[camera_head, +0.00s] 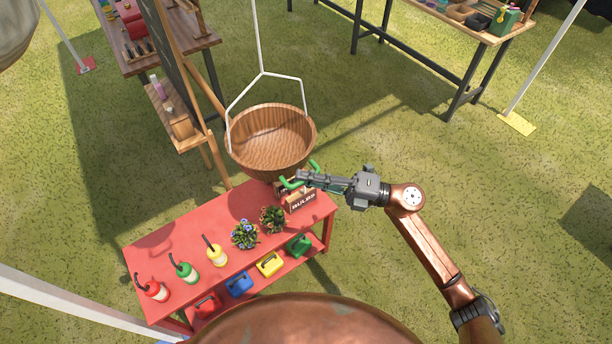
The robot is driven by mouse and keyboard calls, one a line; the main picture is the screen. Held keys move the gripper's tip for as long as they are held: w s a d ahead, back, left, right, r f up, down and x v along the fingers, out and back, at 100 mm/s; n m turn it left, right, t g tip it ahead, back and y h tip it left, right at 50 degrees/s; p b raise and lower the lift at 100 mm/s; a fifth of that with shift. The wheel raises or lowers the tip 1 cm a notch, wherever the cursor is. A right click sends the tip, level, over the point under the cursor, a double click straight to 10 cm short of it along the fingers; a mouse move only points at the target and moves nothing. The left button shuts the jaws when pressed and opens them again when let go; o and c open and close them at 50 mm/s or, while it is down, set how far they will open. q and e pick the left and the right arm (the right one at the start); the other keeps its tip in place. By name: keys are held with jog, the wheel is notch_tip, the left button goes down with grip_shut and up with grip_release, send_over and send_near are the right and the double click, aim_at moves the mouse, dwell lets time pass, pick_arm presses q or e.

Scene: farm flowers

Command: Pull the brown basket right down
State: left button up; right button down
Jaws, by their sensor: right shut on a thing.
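The brown wooden basket (270,140) hangs from white cords above the far end of the red table, its open top facing up. My right gripper (299,178) is at the basket's lower right edge, shut on a green handle (291,184). Curved green ends of this handle show on both sides of the fingers. The picture does not clearly show how the handle joins the basket. My left gripper is not in view.
The red table (190,245) below bears a bulbs box (299,203), potted plants (244,235) and several bottles (217,256). Colored watering cans (269,263) stand on its lower shelf. A wooden easel (196,100) stands left of the basket. Open grass lies to the right.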

jog(key=shift+s+f, duration=0.1)
jog(key=shift+f, duration=0.4)
jog(key=c, duration=2.3)
grip_release()
jog(key=shift+o, duration=1.4)
jog(key=shift+r, duration=0.15)
jog(key=d+f, duration=0.1)
jog(key=d, duration=1)
jog(key=shift+s+d+f, duration=0.25)
jog(key=shift+s+d, duration=0.15)
jog(key=shift+s, duration=0.05)
